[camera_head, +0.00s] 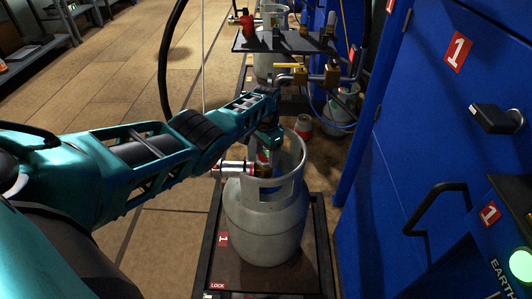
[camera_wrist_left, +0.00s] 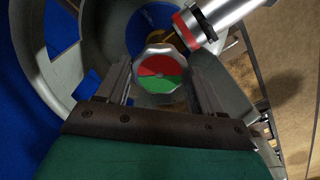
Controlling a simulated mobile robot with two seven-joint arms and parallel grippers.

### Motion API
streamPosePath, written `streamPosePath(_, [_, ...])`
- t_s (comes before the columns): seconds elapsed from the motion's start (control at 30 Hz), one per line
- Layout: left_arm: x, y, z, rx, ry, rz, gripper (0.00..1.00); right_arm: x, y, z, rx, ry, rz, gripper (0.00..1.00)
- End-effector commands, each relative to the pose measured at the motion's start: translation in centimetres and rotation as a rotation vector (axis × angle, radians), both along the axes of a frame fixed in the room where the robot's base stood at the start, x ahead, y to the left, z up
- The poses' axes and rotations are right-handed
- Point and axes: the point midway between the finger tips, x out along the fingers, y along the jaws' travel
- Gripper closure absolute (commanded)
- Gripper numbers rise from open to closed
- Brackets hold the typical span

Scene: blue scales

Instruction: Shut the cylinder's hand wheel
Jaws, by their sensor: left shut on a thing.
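The grey gas cylinder (camera_head: 265,222) stands upright on a dark scale platform (camera_head: 304,276). Its collar rises around the valve, with a silver and red connector (camera_head: 236,168) coming in from the left. My left gripper (camera_head: 266,150) reaches down into the collar from above. In the left wrist view the hand wheel (camera_wrist_left: 158,70) is a silver knob with a red and green face, and it sits between the two fingers of my left gripper (camera_wrist_left: 160,90). The gripper is shut on the hand wheel. In the head view the wheel is mostly hidden by the gripper and collar. My right gripper is not in view.
A blue cabinet (camera_head: 420,110) with a black handle runs close along the right. A red and white cap (camera_head: 303,126) lies on the floor. The floor to the left is open.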

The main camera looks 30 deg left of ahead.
Motion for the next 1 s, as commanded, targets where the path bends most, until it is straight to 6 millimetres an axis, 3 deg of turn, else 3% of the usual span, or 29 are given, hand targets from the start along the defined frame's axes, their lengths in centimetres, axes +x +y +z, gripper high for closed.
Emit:
streamPosePath(0.6, [-0.03,0.02,-0.09,0.0,0.001,-0.574,0.64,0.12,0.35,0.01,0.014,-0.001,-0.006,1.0])
streamPosePath(1.0, [-0.01,0.0,-0.05,-0.001,0.0,-0.813,0.64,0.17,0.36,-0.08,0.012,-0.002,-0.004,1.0])
